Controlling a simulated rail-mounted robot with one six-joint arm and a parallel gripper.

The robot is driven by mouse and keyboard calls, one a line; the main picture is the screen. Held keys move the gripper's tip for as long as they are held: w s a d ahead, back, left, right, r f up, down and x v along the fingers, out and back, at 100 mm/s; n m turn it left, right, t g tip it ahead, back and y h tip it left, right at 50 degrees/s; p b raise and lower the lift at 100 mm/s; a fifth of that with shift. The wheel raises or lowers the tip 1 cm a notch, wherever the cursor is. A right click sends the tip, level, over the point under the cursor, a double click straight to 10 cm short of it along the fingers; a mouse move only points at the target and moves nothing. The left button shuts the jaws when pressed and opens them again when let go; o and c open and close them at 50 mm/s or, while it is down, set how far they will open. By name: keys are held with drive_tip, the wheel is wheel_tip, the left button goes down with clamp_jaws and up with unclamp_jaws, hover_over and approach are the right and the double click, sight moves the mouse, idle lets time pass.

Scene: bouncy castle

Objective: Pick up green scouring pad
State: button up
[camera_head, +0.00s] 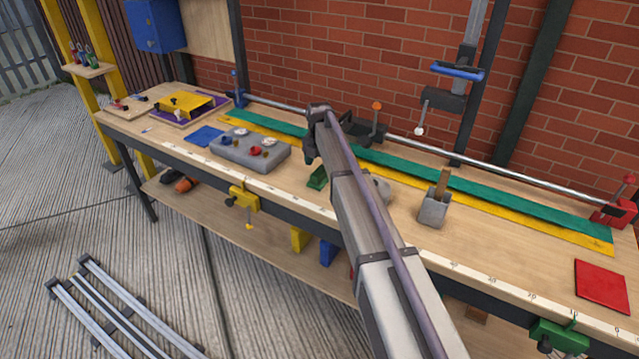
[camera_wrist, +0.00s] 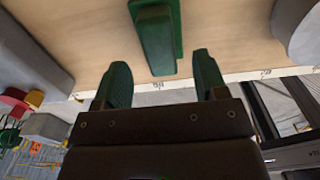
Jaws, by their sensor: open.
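The green scouring pad (camera_wrist: 157,40) lies on the wooden bench top near the ruled front edge. In the wrist view it is at the top middle, a raised green block on a flatter green part, cut off by the frame. In the head view a green piece (camera_head: 317,179) shows beside my arm, partly hidden by it. My gripper (camera_wrist: 160,62) is open and empty. Its two green fingers stand apart, one on each side of the pad's near end in the picture. The gap in height between fingers and pad cannot be told.
Left of the pad is a grey block with knobs (camera_head: 250,152). To the right, a grey rounded object (camera_head: 379,188) is partly behind my arm. Farther right stands a grey holder with a wooden piece (camera_head: 433,208). A metal rail (camera_head: 450,150) runs along the back of the bench.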

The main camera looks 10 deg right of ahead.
sight(319, 171)
wheel_tip(319, 171, down, 5)
drive_tip(key=b, duration=0.4)
drive_tip(key=shift+w+f, duration=0.1)
drive_tip(key=shift+f, duration=0.05)
drive_tip(key=shift+r, duration=0.3)
drive_tip(key=shift+c, duration=0.4)
drive_tip(key=c, duration=1)
wheel_tip(319, 171, up, 10)
drive_tip(key=p, duration=1)
drive_tip(key=shift+r, duration=0.2)
drive_tip(key=shift+f, duration=0.2)
